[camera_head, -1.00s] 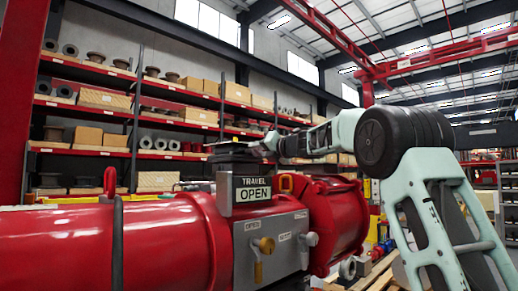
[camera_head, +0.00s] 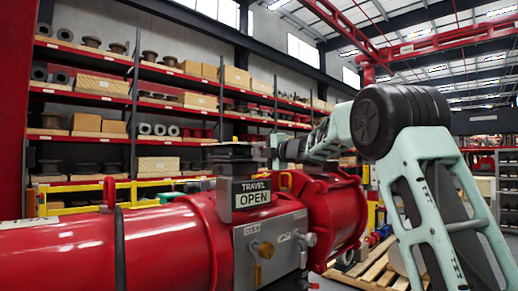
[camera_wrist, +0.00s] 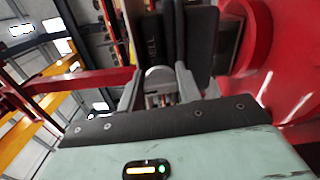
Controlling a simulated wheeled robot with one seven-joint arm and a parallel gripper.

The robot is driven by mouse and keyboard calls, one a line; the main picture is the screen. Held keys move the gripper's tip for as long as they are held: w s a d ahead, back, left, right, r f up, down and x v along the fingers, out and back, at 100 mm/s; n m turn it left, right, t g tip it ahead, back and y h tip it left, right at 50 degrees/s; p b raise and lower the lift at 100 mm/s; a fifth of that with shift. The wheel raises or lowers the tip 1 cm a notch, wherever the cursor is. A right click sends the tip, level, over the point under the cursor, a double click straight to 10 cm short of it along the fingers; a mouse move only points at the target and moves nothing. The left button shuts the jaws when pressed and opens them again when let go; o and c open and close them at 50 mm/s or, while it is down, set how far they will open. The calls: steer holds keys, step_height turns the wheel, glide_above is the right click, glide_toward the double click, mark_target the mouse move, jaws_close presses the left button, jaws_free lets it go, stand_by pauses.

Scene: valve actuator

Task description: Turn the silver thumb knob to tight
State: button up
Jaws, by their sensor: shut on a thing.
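A silver, rounded piece, which looks like the silver thumb knob (camera_wrist: 158,72), sits between the fingers of my gripper (camera_wrist: 158,88) in the wrist view. The gripper is shut on it, and the fingers cover its sides. In the head view my gripper (camera_head: 268,154) reaches in from the right, beside the dark top of the travel indicator (camera_head: 250,195), which reads OPEN. The knob itself cannot be made out there. I cannot tell how far it is turned. The indicator stands on the red valve actuator (camera_head: 165,245).
The grey control panel (camera_head: 282,226) carries a brass lever (camera_head: 263,250) and a grey knob (camera_head: 308,239). The actuator's red body lies close to the gripper. Wooden pallets (camera_head: 375,268) lie at the lower right, and loaded shelves (camera_head: 120,110) stand behind.

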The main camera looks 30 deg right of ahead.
steer(key=shift+m, duration=0.6)
steer(key=o, duration=1)
steer(key=shift+d, duration=0.1)
steer(key=shift+s, duration=0.1)
steer(key=s+d+b, duration=0.1)
steer(key=s+b, duration=0.1)
steer(key=s, duration=0.3)
steer(key=s+d+b, duration=0.1)
steer(key=s+b, duration=0.1)
steer(key=s, duration=0.4)
steer(key=s+d+b, duration=0.1)
steer(key=s, duration=0.5)
steer(key=shift+d+b, duration=0.1)
steer(key=shift+b, duration=0.3)
